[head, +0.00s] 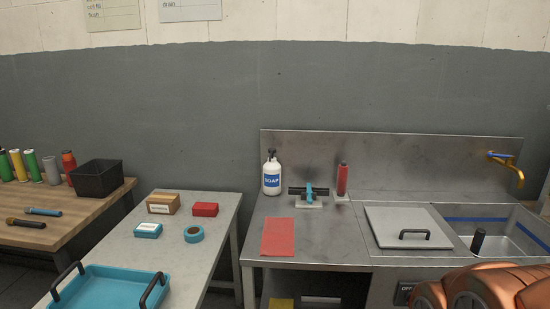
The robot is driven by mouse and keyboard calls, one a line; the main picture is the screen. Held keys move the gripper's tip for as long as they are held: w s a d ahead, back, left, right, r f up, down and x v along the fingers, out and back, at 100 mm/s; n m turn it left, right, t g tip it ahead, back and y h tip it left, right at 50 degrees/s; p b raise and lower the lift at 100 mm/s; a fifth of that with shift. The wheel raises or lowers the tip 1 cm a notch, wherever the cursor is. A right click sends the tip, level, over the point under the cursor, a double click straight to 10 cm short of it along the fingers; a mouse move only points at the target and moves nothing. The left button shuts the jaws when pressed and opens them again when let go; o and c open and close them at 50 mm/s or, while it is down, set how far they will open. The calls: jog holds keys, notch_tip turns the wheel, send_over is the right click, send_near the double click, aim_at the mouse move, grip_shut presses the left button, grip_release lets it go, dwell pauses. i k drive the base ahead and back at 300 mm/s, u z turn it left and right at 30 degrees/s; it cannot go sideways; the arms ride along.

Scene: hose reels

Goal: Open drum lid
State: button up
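A square pale grey lid (394,228) with a black bar handle (414,233) lies flat on the steel counter, left of the sink basin. It looks closed, and what is under it is hidden. No round drum shows, so I cannot tell for sure that this is the drum lid. My orange arm covers the lower right corner. My gripper is not in view.
The steel counter (340,240) holds a soap bottle (272,174), a red cloth (278,237), a red bottle (343,179) and a brass tap (508,167). A grey table at left bears a blue tray (108,289), boxes and tape (193,234).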

aim_at(398, 228)
jog(key=k, duration=0.55)
jog(key=z, duration=0.6)
jog(key=i, duration=1)
jog(key=u, duration=0.65)
jog(key=i, duration=0.45)
jog(key=u, duration=0.45)
